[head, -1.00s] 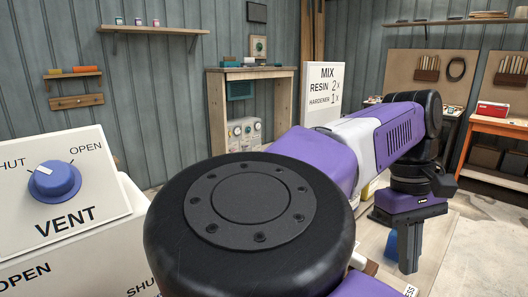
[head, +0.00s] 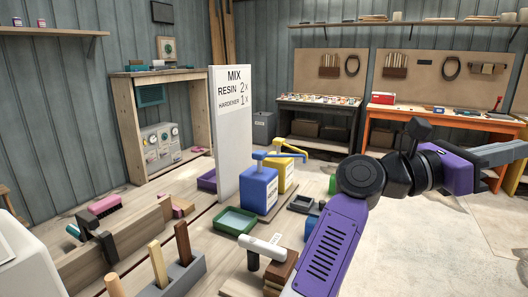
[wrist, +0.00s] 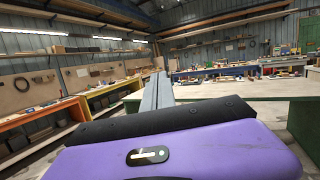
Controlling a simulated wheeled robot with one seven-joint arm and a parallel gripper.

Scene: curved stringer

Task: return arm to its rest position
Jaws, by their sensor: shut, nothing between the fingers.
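My arm, purple and black, reaches up from the bottom of the head view and bends to the right. My gripper (head: 505,152) is at the right edge of the head view, raised clear of the bench and pointing right. Its grey fingers are together with nothing between them. In the wrist view the shut fingers (wrist: 157,92) stick out beyond the purple gripper body, pointing into the open workshop. Nothing touches them.
The near bench holds a blue pump bottle (head: 258,188), a yellow pump bottle (head: 283,172), a green tray (head: 236,221), a white-headed mallet (head: 263,248) and a MIX sign (head: 232,130). An orange bench (head: 440,122) stands behind my arm. Bare floor lies at right.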

